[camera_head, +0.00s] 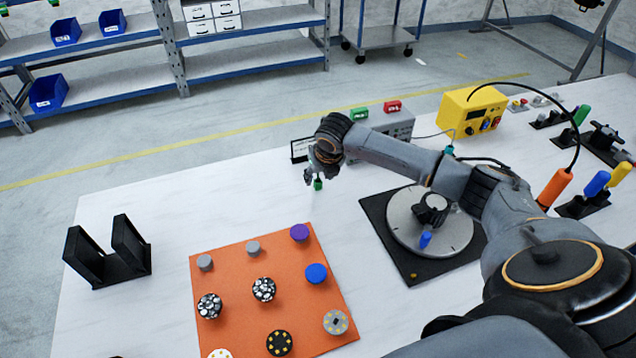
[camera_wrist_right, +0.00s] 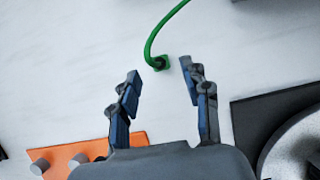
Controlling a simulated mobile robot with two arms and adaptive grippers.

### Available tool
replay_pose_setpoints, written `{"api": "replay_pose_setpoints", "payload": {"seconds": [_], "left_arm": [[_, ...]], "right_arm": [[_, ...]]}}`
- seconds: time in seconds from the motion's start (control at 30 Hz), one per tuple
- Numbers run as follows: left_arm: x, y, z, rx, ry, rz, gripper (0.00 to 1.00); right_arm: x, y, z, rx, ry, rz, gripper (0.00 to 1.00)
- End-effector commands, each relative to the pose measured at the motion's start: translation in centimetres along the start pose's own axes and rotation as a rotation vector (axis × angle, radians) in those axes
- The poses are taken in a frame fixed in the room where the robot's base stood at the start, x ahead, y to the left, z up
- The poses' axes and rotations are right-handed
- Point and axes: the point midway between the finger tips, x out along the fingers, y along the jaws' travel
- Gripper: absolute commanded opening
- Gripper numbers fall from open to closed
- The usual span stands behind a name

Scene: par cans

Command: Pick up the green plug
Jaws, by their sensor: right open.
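The green plug (camera_wrist_right: 162,62) shows in the right wrist view, with a green cable curving up from it to the top edge. It lies near the gap between the open fingertips of my right gripper (camera_wrist_right: 160,76), with no visible contact. In the head view, the small green plug (camera_head: 318,185) shows just below my right gripper (camera_head: 320,176), above or on the white table. I cannot tell the exact height between them. My left gripper is not in view.
An orange mat (camera_head: 235,268) with several round pieces lies in front. A black stand (camera_head: 108,262) is at left. A black base with a grey disc (camera_head: 400,225) is at right. A grey box (camera_head: 395,125) and a yellow device (camera_head: 470,110) stand behind. Table left of the plug is clear.

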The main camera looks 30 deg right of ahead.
Motion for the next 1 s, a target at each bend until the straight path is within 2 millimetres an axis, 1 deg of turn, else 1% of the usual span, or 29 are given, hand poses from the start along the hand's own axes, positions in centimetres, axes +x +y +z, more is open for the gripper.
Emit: {"api": "replay_pose_setpoints", "payload": {"seconds": [0.03, 0.1, 0.2, 0.3, 0.5, 0.57, 0.6, 0.67, 0.7, 0.73, 1.0], "left_arm": [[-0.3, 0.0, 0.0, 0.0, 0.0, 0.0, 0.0], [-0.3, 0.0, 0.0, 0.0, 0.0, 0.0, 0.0], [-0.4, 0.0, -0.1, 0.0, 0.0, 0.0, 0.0], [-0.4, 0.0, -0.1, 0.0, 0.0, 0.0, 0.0], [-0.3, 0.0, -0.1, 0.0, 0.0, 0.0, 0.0], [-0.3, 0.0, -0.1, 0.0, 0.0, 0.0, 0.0], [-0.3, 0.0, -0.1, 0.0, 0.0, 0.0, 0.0], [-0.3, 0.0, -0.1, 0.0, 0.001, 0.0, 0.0], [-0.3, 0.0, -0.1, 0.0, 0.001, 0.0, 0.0], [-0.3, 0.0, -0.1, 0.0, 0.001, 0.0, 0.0], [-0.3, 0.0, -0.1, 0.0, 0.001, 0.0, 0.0]], "right_arm": [[0.8, 0.0, -0.1, 0.002, 0.003, -0.001, 0.47], [1.8, 0.0, -0.1, 0.002, 0.002, 0.001, 0.47], [2.9, 0.0, -0.1, 0.002, 0.001, 0.0, 0.47], [3.3, -0.1, -0.1, 0.0, -0.001, 0.0, 0.47], [3.3, -0.1, -0.1, 0.0, -0.001, -0.001, 0.47], [3.3, -0.1, -0.1, 0.0, -0.001, -0.001, 0.35], [3.3, -0.1, -0.1, 0.0, -0.001, -0.001, 0.27], [3.3, -0.1, -0.1, 0.0, -0.001, -0.001, 0.15], [3.2, -0.1, -0.1, 0.0, -0.001, -0.001, 0.06], [3.2, -0.1, -0.1, 0.0, -0.001, -0.001, 0.04], [3.2, -0.1, -0.1, 0.0, -0.001, -0.001, 0.03]]}}
